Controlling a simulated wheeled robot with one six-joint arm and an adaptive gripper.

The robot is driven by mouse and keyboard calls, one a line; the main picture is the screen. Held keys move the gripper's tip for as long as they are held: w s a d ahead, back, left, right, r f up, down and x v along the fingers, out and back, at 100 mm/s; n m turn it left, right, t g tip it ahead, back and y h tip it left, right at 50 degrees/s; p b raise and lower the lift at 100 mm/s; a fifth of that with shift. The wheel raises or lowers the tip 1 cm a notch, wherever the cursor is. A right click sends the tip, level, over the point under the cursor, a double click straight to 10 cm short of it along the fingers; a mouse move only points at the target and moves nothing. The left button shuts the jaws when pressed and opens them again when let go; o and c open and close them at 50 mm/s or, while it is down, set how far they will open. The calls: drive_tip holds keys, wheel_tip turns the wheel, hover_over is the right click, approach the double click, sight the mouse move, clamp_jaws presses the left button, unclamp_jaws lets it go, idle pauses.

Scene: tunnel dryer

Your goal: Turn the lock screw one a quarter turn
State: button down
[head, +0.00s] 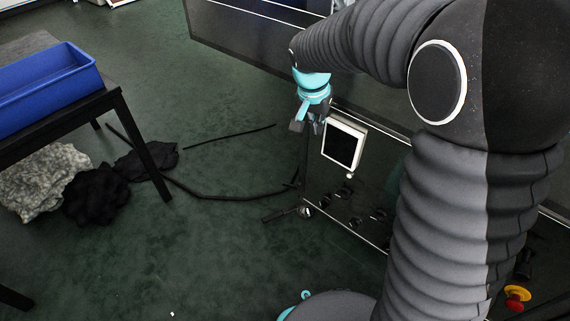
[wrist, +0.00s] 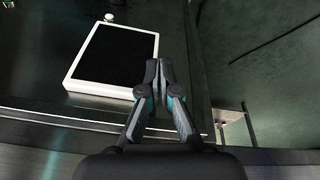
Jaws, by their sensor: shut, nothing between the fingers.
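No lock screw can be made out for certain in either view. In the head view, a dark panel (head: 330,190) carries a white-framed screen (head: 342,145) and several small dark knobs below it. My gripper (head: 308,128) is at the upper left edge of this panel, close to the screen. In the wrist view, my gripper (wrist: 158,64) is shut and empty, its fingertips together just right of the white-framed screen (wrist: 115,60). A small white round knob (wrist: 109,17) sits beyond the screen's edge. My arm hides part of the panel in the head view.
A blue bin (head: 50,88) stands on a dark table (head: 60,122) at the left. Grey and black cloth heaps (head: 45,180) lie on the floor below. A dark hose (head: 215,197) lies across the green floor. A red and yellow button (head: 517,297) is at the lower right.

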drive_tip(key=w+a+f+m+h, duration=0.1)
drive_tip(key=w+a+f+m, duration=0.1)
drive_tip(key=w+a+f, duration=0.65)
drive_tip(key=m+h+p, duration=0.1)
drive_tip(key=p, duration=0.1)
approach(287, 184)
drive_tip(key=x, duration=0.7)
drive_tip(key=shift+w+g+b, duration=0.3)
drive_tip(key=shift+w+g, duration=0.05)
drive_tip(key=shift+g, duration=0.05)
drive_tip(key=shift+a, duration=0.15)
